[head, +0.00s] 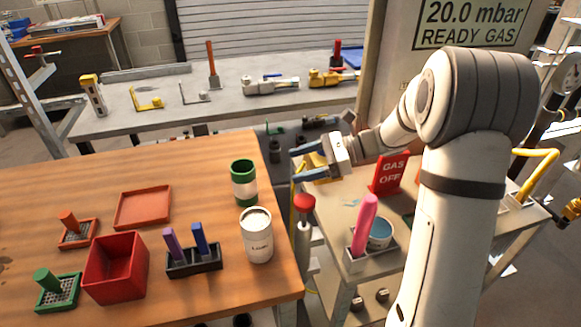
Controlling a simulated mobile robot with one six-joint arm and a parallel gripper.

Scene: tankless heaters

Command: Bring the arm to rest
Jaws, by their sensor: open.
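My arm (455,220) rises at the right of the head view and bends over toward the middle. My gripper (296,164) is at its end, pointing left, with its blue-tipped fingers apart. It hangs over the gap between the wooden table (110,180) and the grey bench at the right. No object shows between the fingers. The green and white can (244,183) stands to the left of the gripper, apart from it. The red-topped post (304,210) stands below it.
A white can (257,236), a black holder with two handles (194,262), a red box (116,267) and an orange tray (143,208) stand on the wooden table. A red GAS OFF sign (390,173) and a pink-handled tool (364,225) stand on the right bench (420,262).

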